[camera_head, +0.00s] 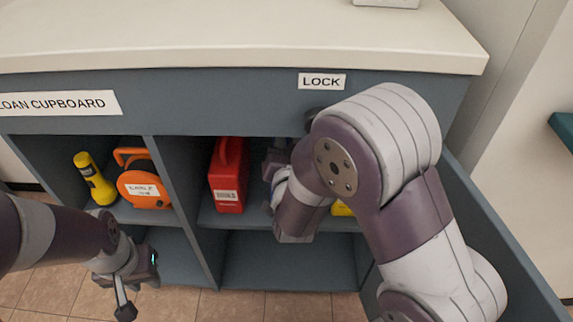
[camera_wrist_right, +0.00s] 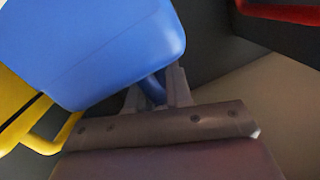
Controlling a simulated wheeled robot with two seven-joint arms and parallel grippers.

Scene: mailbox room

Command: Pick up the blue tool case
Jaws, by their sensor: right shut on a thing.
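The blue tool case (camera_wrist_right: 100,45) fills the upper left of the right wrist view. In the head view it is hidden behind my right arm at the cupboard's right compartment. My right gripper (camera_wrist_right: 160,88) is shut on the case's blue handle, with a finger on each side of it. In the head view my right gripper (camera_head: 274,168) is partly hidden by its own arm. My left gripper (camera_head: 140,287) is open and empty, low in front of the cupboard's left side.
A red case (camera_head: 229,175) stands left of my right gripper. An orange cable reel (camera_head: 143,188) and a yellow torch (camera_head: 93,178) are in the left compartment. A yellow case (camera_wrist_right: 18,110) sits close beside the blue case. The countertop (camera_head: 220,35) overhangs the shelves.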

